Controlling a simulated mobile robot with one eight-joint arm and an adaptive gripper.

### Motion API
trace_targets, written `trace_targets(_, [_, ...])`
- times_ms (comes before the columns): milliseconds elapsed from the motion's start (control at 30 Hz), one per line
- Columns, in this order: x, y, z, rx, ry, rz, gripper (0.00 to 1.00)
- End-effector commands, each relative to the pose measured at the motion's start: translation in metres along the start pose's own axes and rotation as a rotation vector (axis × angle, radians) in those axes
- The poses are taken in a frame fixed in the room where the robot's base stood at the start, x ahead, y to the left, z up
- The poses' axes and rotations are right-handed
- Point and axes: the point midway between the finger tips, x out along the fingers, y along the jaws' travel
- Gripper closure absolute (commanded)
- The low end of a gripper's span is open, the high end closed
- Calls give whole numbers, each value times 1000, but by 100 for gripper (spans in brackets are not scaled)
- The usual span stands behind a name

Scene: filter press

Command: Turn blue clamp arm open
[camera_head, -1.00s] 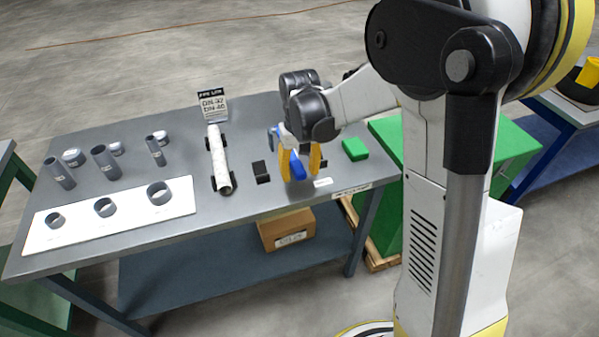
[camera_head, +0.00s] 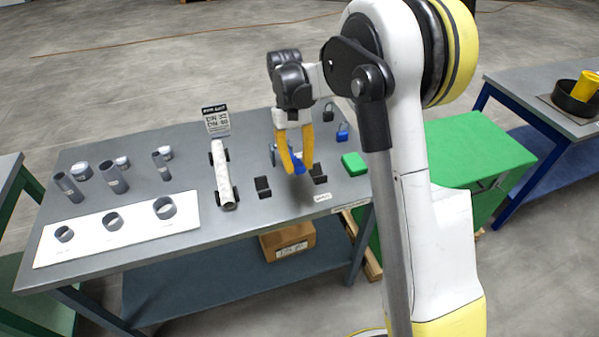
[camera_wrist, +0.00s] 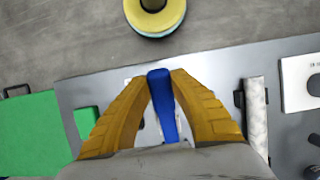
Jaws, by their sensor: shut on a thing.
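My gripper (camera_head: 297,164) has yellow fingers and points down over the right half of the grey table (camera_head: 140,258). The blue clamp arm (camera_head: 299,168) shows between and just beside the fingertips. In the wrist view, the blue clamp arm (camera_wrist: 162,105) runs lengthwise between the two fingers (camera_wrist: 160,80), which are shut on it. Most of the clamp below it is hidden behind my fingers and wrist.
Black holders (camera_head: 263,187) stand beside the clamp. A white pipe (camera_head: 223,172) lies to the left. A green block (camera_head: 354,164) and blue padlock (camera_head: 342,132) are to the right. Grey rings (camera_head: 112,222) sit on a white board further left.

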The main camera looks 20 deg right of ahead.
Motion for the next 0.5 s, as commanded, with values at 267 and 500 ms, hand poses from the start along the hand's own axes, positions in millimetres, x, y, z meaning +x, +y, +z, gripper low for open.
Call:
trace_targets(267, [-4,0,-1,0,-24,0,100])
trace_targets(500, [-4,0,0,0,-23,0,50])
